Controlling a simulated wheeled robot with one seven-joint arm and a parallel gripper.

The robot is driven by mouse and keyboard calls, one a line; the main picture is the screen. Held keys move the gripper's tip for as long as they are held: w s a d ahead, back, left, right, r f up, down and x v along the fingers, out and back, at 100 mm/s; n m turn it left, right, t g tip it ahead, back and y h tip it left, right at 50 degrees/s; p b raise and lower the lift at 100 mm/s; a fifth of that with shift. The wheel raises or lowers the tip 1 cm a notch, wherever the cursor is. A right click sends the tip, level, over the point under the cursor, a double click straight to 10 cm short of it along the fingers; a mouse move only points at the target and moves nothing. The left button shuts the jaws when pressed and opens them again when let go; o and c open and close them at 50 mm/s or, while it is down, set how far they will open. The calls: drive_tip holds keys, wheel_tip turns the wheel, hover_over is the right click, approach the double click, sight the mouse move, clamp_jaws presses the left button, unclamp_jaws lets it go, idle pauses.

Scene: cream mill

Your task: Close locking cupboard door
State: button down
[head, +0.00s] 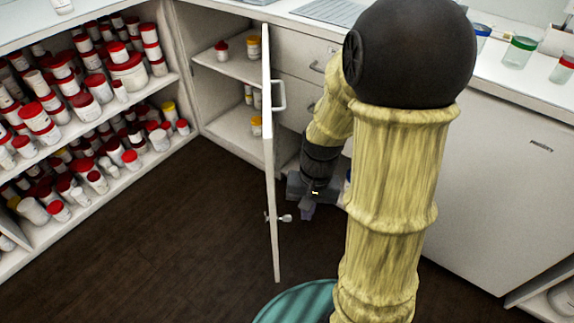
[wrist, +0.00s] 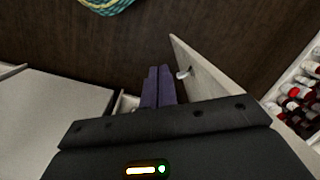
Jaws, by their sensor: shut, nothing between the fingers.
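The white cupboard door (head: 269,150) stands open in the head view, swung out from the cupboard (head: 213,70) and seen nearly edge-on. It has a pale bar handle (head: 279,95) and a small metal lock knob (head: 285,218) low down. My gripper (head: 307,212) is to the right of the door, low, near the knob, partly hidden by my arm. In the wrist view, my gripper's dark purple fingers (wrist: 158,85) are together and empty. The door (wrist: 205,70) is to their right, with the knob (wrist: 184,73) close to the fingertips. I cannot tell whether they touch.
Shelves (head: 95,130) at left hold several red-lidded jars. Drawers (head: 300,55) and a white counter (head: 500,85) stand right of the cupboard, with a white appliance front (head: 500,175). The dark floor (head: 170,240) left of the door is clear.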

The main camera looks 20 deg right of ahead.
drive_tip(key=w+d+r+m+t+y+p, duration=0.3)
drive_tip(key=w+d+m+t+y+p, duration=0.2)
drive_tip(key=d+m+y+p, duration=0.6)
drive_tip(key=w+m+y, duration=0.1)
drive_tip(key=m+y, duration=0.4)
drive_tip(key=shift+w+d+r+m, duration=0.15)
drive_tip(key=shift+w+d+m, duration=0.1)
drive_tip(key=shift+d+m, duration=0.1)
drive_tip(key=shift+a, duration=0.15)
drive_tip(key=x, duration=1.3)
drive_tip(key=shift+a+b, duration=0.4)
drive_tip(key=shift+w+a, duration=0.1)
drive_tip(key=shift+w, duration=0.15)
